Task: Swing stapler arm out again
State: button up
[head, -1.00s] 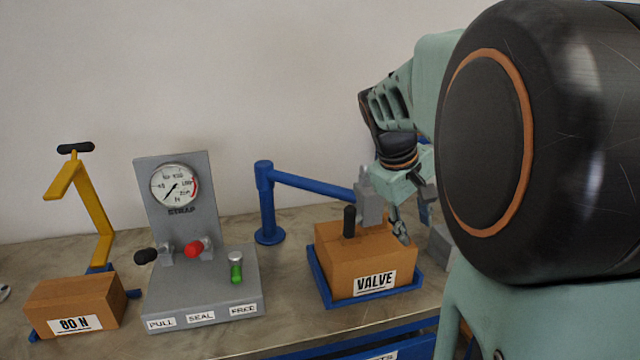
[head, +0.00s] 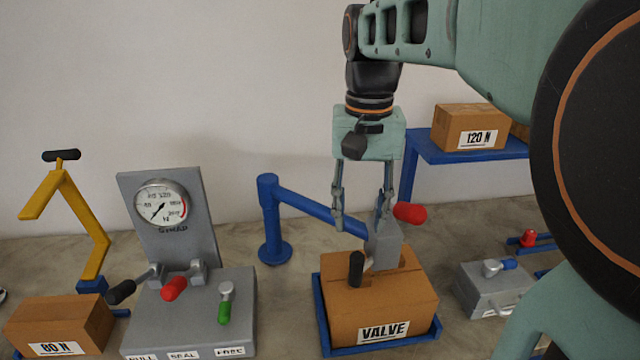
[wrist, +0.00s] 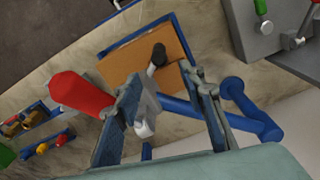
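The stapler arm is a blue bar (head: 305,204) reaching from a blue post (head: 270,220) to a grey stapler head (head: 383,248). The head sits over the VALVE carton (head: 345,300). It carries a black knob (head: 356,268) in front and a red handle (head: 410,213) at the right. My gripper (head: 362,215) points down, open, its fingers spread on either side of the bar's end near the head. In the wrist view the grey head (wrist: 147,112) shows between the open fingers (wrist: 165,110), with the red handle (wrist: 78,92) outside the left one. Contact cannot be told.
A grey gauge stand (head: 185,310) with red, black and green levers and a yellow jointed arm (head: 85,220) stand left. A blue shelf (head: 465,150) with a 120 N carton (head: 470,127) and a grey block (head: 492,285) are right. The blue tray (head: 437,330) holds the VALVE carton.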

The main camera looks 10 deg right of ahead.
aim_at(358, 252)
jog(key=shift+w+d+r, duration=0.1)
notch_tip(358, 252, down, 11)
jog(key=shift+r+b, duration=0.15)
jog(key=shift+b, duration=0.15)
grip_shut()
dwell(0.4)
